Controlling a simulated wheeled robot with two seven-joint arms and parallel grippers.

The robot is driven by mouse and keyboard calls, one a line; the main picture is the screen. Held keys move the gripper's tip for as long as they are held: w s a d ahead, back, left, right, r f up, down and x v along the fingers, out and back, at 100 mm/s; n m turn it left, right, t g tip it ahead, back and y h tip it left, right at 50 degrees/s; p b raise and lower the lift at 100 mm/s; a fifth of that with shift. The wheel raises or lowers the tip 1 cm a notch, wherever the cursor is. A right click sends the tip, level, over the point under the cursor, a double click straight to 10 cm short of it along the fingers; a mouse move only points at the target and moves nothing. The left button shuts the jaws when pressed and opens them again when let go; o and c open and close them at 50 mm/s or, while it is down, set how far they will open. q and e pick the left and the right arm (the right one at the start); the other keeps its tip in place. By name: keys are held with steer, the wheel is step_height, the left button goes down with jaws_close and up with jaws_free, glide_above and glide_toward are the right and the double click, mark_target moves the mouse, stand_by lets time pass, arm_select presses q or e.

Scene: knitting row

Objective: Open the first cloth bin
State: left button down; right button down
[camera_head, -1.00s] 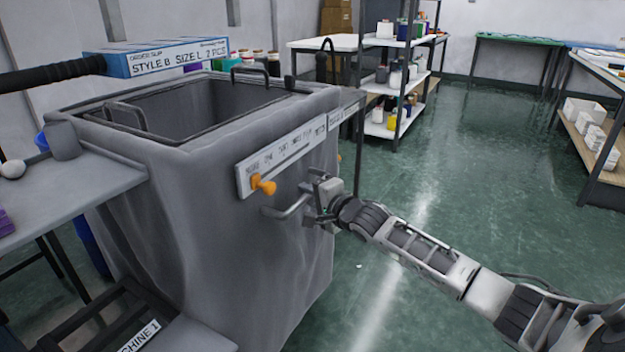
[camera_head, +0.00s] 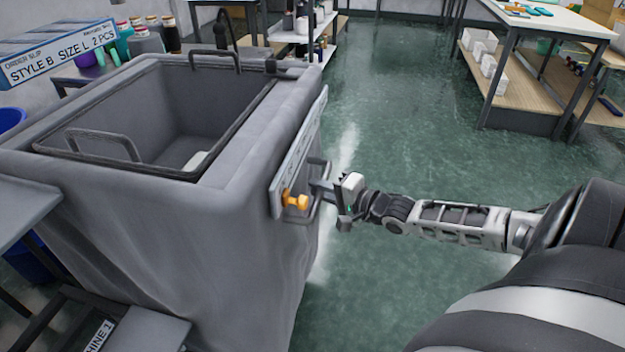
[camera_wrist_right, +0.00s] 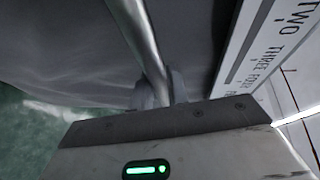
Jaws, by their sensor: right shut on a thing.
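The grey cloth bin (camera_head: 215,240) stands at the left of the head view. Its top is open, with a dark rim and two raised loops, and a small pale item (camera_head: 195,160) lies inside. A label strip (camera_head: 300,150) and an orange knob (camera_head: 296,200) are on its right face. My right gripper (camera_head: 325,190) is at that face, shut on the metal handle (camera_head: 318,214) below the strip. In the right wrist view the handle bar (camera_wrist_right: 146,40) runs down between the fingers (camera_wrist_right: 160,88), beside the strip. The fingertips are partly hidden by the gripper body. My left gripper is not in view.
A grey table edge (camera_head: 25,205) and a machine 1 label (camera_head: 97,338) are at left. A workbench (camera_head: 550,20) stands at back right. Green floor (camera_head: 420,130) right of the bin is clear.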

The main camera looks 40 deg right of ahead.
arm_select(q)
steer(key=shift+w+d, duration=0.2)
arm_select(e)
steer(key=shift+s+d, duration=0.35)
steer(key=shift+s, duration=0.1)
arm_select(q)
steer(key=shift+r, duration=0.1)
arm_select(e)
steer(key=c, duration=1.4)
jaws_free()
steer(key=shift+o, duration=0.2)
arm_select(q)
steer(key=p, duration=0.2)
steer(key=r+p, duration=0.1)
steer(key=p, duration=0.2)
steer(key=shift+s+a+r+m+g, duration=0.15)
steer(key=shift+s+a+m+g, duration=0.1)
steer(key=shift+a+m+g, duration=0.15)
arm_select(e)
steer(key=v, duration=1.6)
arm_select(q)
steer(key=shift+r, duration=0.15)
arm_select(e)
steer(key=shift+a, duration=0.15)
